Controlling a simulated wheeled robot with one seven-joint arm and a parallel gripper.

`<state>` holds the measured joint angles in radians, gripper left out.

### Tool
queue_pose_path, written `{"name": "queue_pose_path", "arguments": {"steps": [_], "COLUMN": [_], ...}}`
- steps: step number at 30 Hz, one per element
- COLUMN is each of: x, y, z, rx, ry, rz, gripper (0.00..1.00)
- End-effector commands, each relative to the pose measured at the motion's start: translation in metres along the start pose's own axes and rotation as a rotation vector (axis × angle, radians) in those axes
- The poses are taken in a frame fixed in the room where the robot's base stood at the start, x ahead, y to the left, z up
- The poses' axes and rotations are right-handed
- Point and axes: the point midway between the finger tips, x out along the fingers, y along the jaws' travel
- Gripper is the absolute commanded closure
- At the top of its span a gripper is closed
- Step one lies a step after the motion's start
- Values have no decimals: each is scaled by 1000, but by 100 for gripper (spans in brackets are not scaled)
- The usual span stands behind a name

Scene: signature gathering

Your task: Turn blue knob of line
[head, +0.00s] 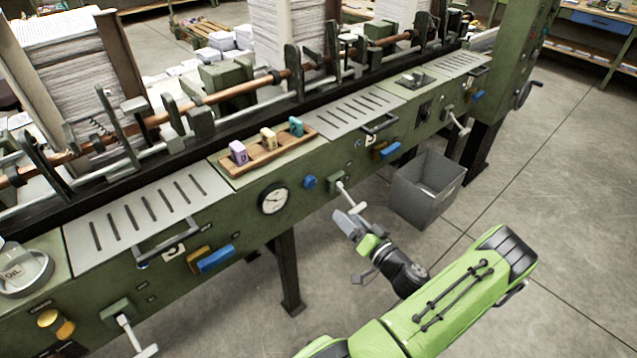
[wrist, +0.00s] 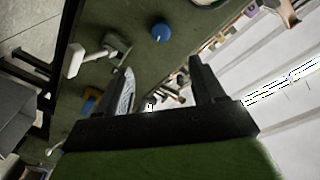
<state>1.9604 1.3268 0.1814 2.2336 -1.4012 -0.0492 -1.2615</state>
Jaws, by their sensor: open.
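The round blue knob (head: 309,182) sits on the green front panel of the machine line, between a dial gauge and a white-handled lever. In the wrist view the blue knob (wrist: 161,31) is ahead of the fingers, near the top middle. My gripper (head: 355,248) is open and empty, in front of the panel and below right of the knob in the head view. Its two fingers (wrist: 161,70) are spread in the wrist view, with a clear gap to the knob. Nothing hides the knob.
A white T-handled lever (head: 350,197) sticks out right of the knob, close to my gripper. The dial gauge (head: 273,198) is left of the knob. A wooden tray (head: 268,155) with colored blocks lies above. A grey bin (head: 427,190) stands on the floor at right.

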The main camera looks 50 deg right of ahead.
Motion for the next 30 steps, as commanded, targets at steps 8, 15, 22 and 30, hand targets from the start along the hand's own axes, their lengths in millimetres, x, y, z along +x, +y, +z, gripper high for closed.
{"name": "queue_pose_path", "arguments": {"steps": [8,15,22,30], "x": [66,124,150,151], "y": [-2,-2,-2,-2], "z": [2,2,1,1], "rx": [-4,-3,0,1], "ry": [-4,-4,-3,-3], "rz": [-8,-7,-4,-3], "gripper": [32,32,32,36]}}
